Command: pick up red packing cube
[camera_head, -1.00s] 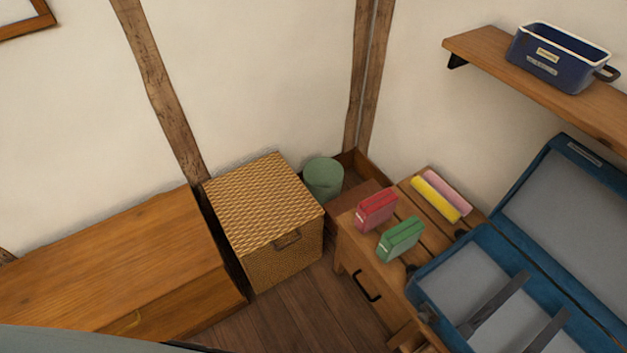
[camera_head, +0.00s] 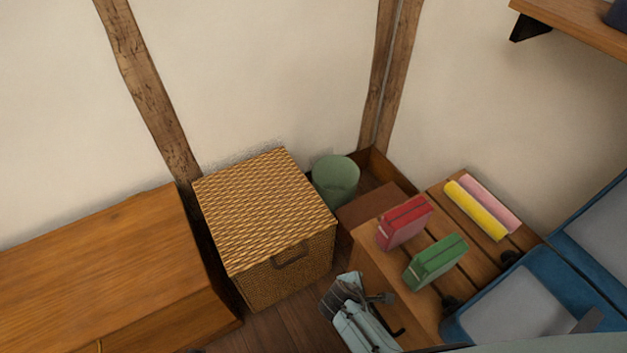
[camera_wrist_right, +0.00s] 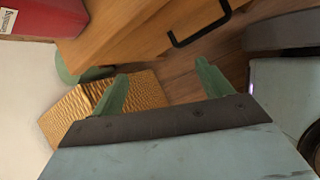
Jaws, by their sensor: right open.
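The red packing cube (camera_head: 404,222) stands upright on the slatted wooden nightstand (camera_head: 440,258), beside a green packing cube (camera_head: 436,261). In the right wrist view the red cube (camera_wrist_right: 35,14), with a white label, is cut off at the top left corner. My right gripper (camera_head: 360,296) is left of and below the red cube in the head view, beside the nightstand's front. Its fingers (camera_wrist_right: 162,78) are apart with nothing between them. My left gripper is not in view.
A yellow roll (camera_head: 476,210) and a pink roll (camera_head: 492,203) lie behind the cubes. An open blue suitcase (camera_head: 550,270) is at the right. A wicker hamper (camera_head: 262,215) and wooden chest (camera_head: 90,260) stand left. A black drawer handle (camera_wrist_right: 197,28) juts near my gripper.

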